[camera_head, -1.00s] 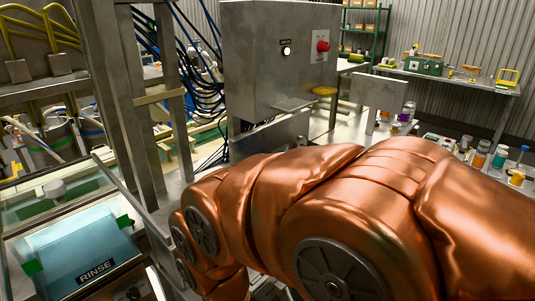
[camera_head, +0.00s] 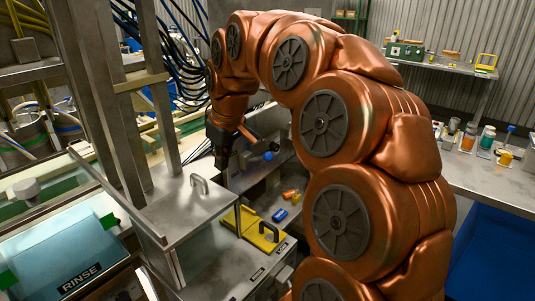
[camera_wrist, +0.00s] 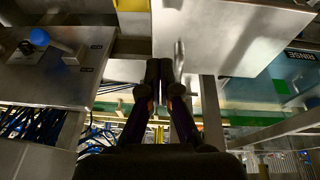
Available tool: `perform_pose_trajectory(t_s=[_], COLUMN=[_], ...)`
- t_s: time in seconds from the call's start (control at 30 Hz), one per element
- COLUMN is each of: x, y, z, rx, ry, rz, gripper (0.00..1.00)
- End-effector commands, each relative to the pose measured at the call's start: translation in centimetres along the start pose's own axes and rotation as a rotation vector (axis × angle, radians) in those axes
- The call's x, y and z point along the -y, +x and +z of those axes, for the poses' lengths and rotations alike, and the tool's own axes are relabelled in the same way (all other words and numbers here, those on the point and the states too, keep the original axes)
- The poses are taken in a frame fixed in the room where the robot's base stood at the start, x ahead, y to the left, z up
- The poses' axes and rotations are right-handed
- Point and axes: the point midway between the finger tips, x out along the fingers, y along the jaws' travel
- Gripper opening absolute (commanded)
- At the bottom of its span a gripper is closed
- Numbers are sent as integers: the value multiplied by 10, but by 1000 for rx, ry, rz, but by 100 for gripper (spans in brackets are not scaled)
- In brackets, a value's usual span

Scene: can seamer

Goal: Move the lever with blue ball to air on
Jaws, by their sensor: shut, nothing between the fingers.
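The lever's blue ball (camera_head: 268,156) shows just right of my gripper in the head view, in front of a grey metal panel. In the wrist view the blue ball (camera_wrist: 39,37) is at the upper left, on a metal plate (camera_wrist: 60,72) with small dark labels too small to read. My gripper (camera_head: 221,164) points down, a little left of the ball and apart from it. In the wrist view the gripper's dark fingers (camera_wrist: 160,65) are together and empty.
A metal cover with a handle (camera_head: 199,183) lies below my gripper. A yellow part with a black handle (camera_head: 258,232) and small blue and orange pieces (camera_head: 280,214) lie nearby. The RINSE tank (camera_head: 78,262) is at lower left. A blue bin (camera_head: 490,255) is at right.

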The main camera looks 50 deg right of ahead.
Motion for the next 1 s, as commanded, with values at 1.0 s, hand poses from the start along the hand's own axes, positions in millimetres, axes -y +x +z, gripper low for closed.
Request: perform_pose_trajectory(t_s=[1.0], x=[-194], y=[32], z=[3], rx=[-106], ry=[88], rz=[165], gripper=[0])
